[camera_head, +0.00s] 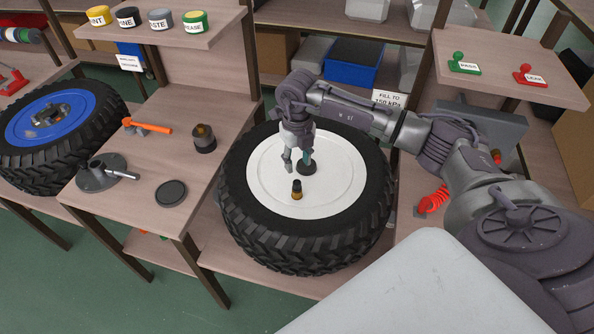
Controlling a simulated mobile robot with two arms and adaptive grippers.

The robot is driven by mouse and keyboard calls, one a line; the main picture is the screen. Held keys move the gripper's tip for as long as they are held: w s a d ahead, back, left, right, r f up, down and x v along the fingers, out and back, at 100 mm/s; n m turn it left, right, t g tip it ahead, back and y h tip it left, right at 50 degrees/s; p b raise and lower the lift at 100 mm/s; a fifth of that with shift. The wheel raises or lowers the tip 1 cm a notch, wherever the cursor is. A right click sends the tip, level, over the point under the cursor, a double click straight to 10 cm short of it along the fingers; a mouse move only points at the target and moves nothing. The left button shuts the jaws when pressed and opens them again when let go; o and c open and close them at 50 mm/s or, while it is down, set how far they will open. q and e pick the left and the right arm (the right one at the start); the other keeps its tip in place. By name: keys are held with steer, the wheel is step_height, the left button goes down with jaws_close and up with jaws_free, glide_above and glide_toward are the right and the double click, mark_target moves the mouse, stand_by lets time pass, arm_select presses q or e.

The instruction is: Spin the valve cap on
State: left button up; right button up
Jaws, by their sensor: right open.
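The wheel (238,225) lies flat, with a white disc (335,190) facing up inside its black tyre. A small upright piece with a dark top and brass-coloured lower part, which looks like the valve with its cap (297,188), stands on the disc near its front. I cannot tell how the cap sits on the stem. My right gripper (297,166) is open, pointing down over the disc just behind this piece and apart from it. A dark round-based thing (308,168) is at its right finger; their contact is unclear. My left gripper is not in view.
A side table (140,205) at left holds an orange-handled tool (150,127), a dark cylinder (204,138), a black disc (171,193) and a grey round-based fixture (98,176). Stamps (463,64) sit on the right shelf.

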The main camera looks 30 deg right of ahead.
mark_target(298, 182)
step_height(298, 182, down, 8)
steer(key=b, duration=0.5)
steer(key=shift+a+f, duration=0.1)
steer(key=shift+f, duration=0.1)
steer(key=shift+c, duration=0.3)
steer(key=shift+r, duration=0.1)
steer(key=shift+c, duration=1.3)
jaws_close()
steer(key=m, duration=2.1)
steer(key=shift+m, duration=0.4)
steer(key=shift+o, duration=1.5)
jaws_free()
